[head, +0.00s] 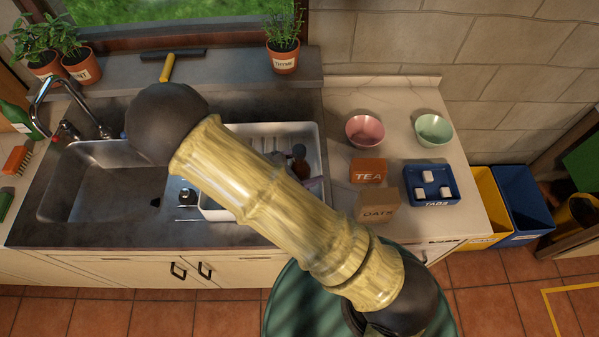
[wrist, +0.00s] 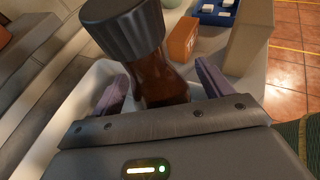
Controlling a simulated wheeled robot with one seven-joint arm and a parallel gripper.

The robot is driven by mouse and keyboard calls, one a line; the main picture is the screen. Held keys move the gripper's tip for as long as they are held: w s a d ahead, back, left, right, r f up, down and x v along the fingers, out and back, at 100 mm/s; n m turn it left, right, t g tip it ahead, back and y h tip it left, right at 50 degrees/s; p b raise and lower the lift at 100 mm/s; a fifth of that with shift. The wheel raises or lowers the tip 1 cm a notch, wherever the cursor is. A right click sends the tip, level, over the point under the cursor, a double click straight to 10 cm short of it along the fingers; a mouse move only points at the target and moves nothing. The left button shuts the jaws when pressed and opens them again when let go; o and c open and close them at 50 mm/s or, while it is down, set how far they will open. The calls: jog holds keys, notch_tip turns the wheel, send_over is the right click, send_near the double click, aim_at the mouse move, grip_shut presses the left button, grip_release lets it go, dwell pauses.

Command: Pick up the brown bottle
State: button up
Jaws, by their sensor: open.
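The brown bottle (wrist: 160,82) has a ribbed dark grey cap and stands between the two purple fingers of my gripper (wrist: 162,88) in the wrist view. The fingers are open, one on each side of it; I cannot tell whether either touches. The gripper body hides the bottle's lower part. In the head view the bottle (head: 301,169) shows small in the white tray (head: 313,133) by the sink, mostly behind my arm. A bit of a purple finger shows beside it.
Right of the tray stand a TEA box (head: 368,171), an OATS box (head: 377,206), a blue TABS tray (head: 446,199), a pink bowl (head: 365,130) and a green bowl (head: 434,130). The sink (head: 95,190) is left. Potted herbs line the sill.

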jog(key=shift+w+d+f, duration=0.15)
jog(key=shift+d, duration=0.2)
jog(key=shift+a, duration=0.1)
jog(key=c, duration=1.2)
jog(key=shift+w, duration=0.1)
jog(key=shift+d, duration=0.2)
jog(key=shift+a+r, duration=0.2)
jog(key=shift+r, duration=0.25)
notch_tip(320, 180, up, 9)
jog(key=shift+d+r+b, duration=0.1)
jog(key=shift+b, duration=0.9)
